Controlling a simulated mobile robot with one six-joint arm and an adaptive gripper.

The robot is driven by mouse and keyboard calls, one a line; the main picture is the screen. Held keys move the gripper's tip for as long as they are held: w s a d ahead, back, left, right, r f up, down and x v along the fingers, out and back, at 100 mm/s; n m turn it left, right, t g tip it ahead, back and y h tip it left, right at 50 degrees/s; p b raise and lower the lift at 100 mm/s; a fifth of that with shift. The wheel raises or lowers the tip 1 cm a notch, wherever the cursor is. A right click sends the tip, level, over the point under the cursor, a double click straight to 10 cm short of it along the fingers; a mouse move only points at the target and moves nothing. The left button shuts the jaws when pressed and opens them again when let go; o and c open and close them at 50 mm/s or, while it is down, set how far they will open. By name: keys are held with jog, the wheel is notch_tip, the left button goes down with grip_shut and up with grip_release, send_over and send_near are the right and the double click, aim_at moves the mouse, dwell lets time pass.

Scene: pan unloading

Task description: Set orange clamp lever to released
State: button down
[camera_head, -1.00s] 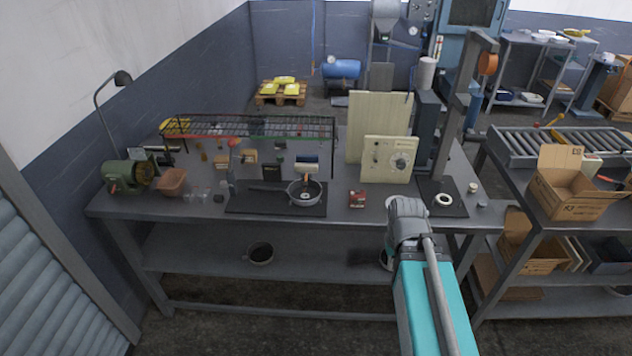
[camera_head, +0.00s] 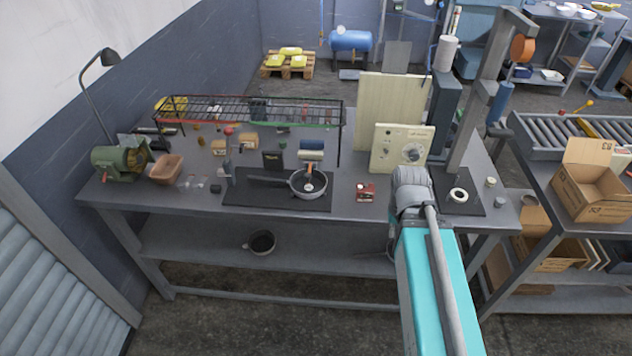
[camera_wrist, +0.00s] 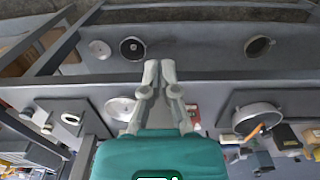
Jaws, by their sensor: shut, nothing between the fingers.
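A small orange lever (camera_head: 309,170) stands at the grey pan (camera_head: 301,197) on the black mat of the workbench. In the wrist view the orange lever (camera_wrist: 253,133) shows as a slanted bar in front of the pan (camera_wrist: 257,112). Whether it is clamped or released is too small to tell. My gripper (camera_wrist: 159,70) is shut and empty, apart from the lever, which lies to its lower right in the wrist view. In the head view my arm hides the gripper, at the bench's front edge right of the pan.
A wire rack (camera_head: 250,108) stands behind the pan. A red item (camera_head: 366,192) and a cream panel with a dial (camera_head: 400,149) are right of it. A post stand (camera_head: 470,130) rises farther right. The lower shelf holds a dark pot (camera_head: 262,243).

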jog(key=shift+a, duration=0.2)
jog(key=shift+w, duration=0.1)
jog(key=w+a+f+m+y+b, duration=0.1)
jog(key=w+a+m+y+b, duration=0.2)
jog(key=w, duration=0.4)
jog(key=w+a+f+m+y+b, duration=0.1)
jog(key=w+a+m+y+b, duration=0.3)
jog(key=w+m, duration=0.4)
jog(key=w+a+f+m+y+b, duration=0.2)
jog(key=w+a+m+y+b, duration=0.2)
jog(key=w, duration=0.4)
jog(key=shift+a+f+m+b, duration=0.1)
jog(key=shift+a+m+b, duration=0.55)
jog(key=shift+a+m, duration=0.55)
jog(key=shift+w+a+r+m+y, duration=0.3)
jog(key=shift+w+a+m+y, duration=0.1)
jog(key=shift+w+a+y, duration=0.15)
